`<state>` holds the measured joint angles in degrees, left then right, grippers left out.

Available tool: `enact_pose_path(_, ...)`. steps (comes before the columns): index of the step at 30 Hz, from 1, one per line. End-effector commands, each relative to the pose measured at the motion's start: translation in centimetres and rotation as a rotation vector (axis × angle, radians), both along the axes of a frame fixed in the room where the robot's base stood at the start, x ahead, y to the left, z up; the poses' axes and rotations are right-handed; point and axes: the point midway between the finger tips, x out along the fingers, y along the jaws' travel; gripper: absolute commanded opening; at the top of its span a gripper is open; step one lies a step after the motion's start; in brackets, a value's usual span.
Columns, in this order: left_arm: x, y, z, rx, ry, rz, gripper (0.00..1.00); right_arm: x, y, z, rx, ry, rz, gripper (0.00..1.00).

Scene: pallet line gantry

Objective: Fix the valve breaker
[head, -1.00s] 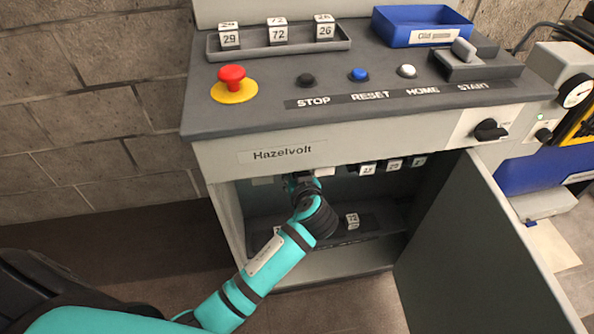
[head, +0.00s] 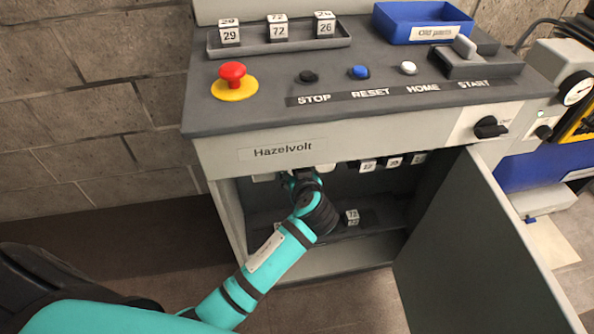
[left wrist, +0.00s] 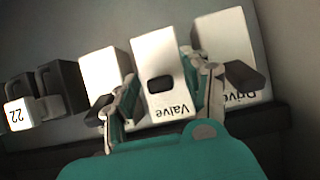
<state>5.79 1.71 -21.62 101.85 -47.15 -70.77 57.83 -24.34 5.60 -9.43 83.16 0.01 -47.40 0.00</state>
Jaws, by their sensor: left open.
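The valve breaker (left wrist: 160,82) is a white block marked "Valve" with a dark toggle, upside down in the left wrist view. My left gripper (left wrist: 166,102) is open, with one finger on each side of that breaker. I cannot tell whether the fingers touch it. In the head view my left gripper (head: 302,182) reaches into the open cabinet under the "Hazelvolt" label, and the arm hides the breaker there. A white breaker marked "Drive" (left wrist: 228,45) stands to the right, its toggle sticking out. Another white breaker (left wrist: 102,72) stands to the left. My right gripper is not in view.
The cabinet door (head: 480,245) stands open at the right. Numbered blocks (head: 367,165) hang in the upper row inside, and one block (head: 352,217) is lower down. On top are a grey tray (head: 280,50), a blue "Old parts" bin (head: 395,25) and a red button (head: 232,72).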

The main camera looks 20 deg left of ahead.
Motion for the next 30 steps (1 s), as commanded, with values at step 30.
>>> enact_pose_path(30,-8.5,-5.7,5.5,0.001,-0.001,0.001,0.47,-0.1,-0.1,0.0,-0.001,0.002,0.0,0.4)
